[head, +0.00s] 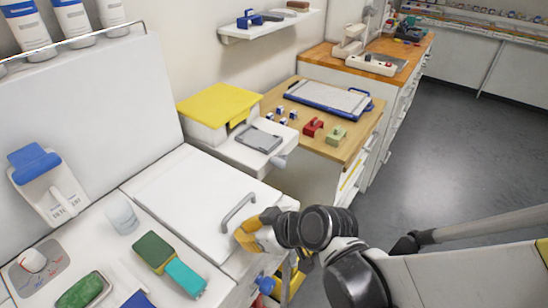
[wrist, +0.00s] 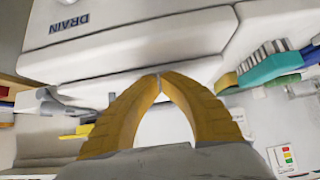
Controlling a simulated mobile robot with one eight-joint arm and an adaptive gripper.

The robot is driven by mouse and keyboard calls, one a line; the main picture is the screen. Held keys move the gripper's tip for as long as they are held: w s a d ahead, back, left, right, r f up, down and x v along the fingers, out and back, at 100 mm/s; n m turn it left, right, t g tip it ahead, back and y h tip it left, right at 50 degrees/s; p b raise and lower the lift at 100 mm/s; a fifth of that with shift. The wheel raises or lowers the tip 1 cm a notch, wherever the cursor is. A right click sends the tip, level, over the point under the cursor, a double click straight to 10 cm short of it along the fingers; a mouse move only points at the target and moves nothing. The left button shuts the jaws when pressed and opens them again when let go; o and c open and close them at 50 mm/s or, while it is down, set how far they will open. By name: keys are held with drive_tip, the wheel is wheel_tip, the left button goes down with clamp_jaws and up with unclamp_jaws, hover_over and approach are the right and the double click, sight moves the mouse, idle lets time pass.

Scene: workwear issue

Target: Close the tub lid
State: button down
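The tub lid (head: 190,195) is a broad white panel with a grey bar handle (head: 238,212) near its front right edge. In the head view it lies flat and looks about level with the white counter around it; I cannot tell whether a small gap is left. My gripper (head: 243,238) has yellow fingers and is at the front edge of the tub, just in front of the handle. In the wrist view the fingertips of my gripper (wrist: 159,76) meet with nothing between them.
A green and teal brush (head: 168,262), a white cup (head: 122,216) and a green sponge (head: 82,290) lie left of the lid. A yellow-lidded box (head: 215,105) stands behind it. A wooden table (head: 345,148) with small blocks is farther back. Grey floor is open at right.

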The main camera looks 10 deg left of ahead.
drive_tip(key=v, duration=1.1)
drive_tip(key=shift+d+r, duration=0.2)
drive_tip(key=shift+d, duration=0.05)
